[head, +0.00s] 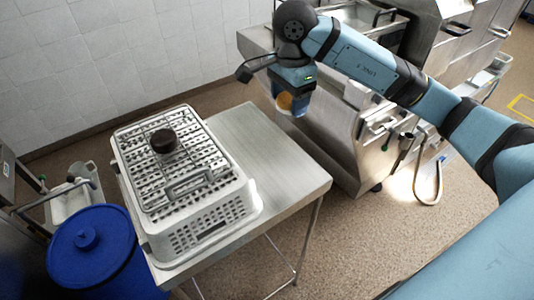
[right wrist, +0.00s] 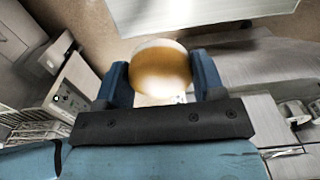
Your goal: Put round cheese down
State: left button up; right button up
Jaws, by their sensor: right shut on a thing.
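The round cheese (head: 285,101), orange-yellow with a paler rim, is held up in the air by my right gripper (head: 292,104). In the right wrist view the cheese (right wrist: 160,68) sits between the two blue fingers, which press on its left and right sides. The gripper is to the right of the steel table (head: 285,165), near the steel machine. A light perforated basket (head: 215,229) stands on the left part of the table. A dark brown round thing (head: 164,141) lies on the basket's grated top. My left gripper does not show.
The right part of the table top is bare. A blue lidded barrel (head: 95,262) stands at the table's left front. A large steel machine (head: 330,138) stands behind and right of the table. A tiled wall is at the back left.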

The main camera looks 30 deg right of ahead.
jog(key=p, duration=0.2)
send_over(284, 164)
notch_tip(284, 164, down, 14)
jog(key=shift+r, duration=0.1)
notch_tip(284, 164, down, 5)
jog(key=shift+r+p, duration=0.1)
jog(key=shift+p, duration=0.3)
jog(key=shift+f+b, duration=0.3)
jog(key=shift+b, duration=0.05)
jog(key=o, duration=0.9)
jog(key=shift+o, duration=0.2)
jog(key=shift+r, duration=0.1)
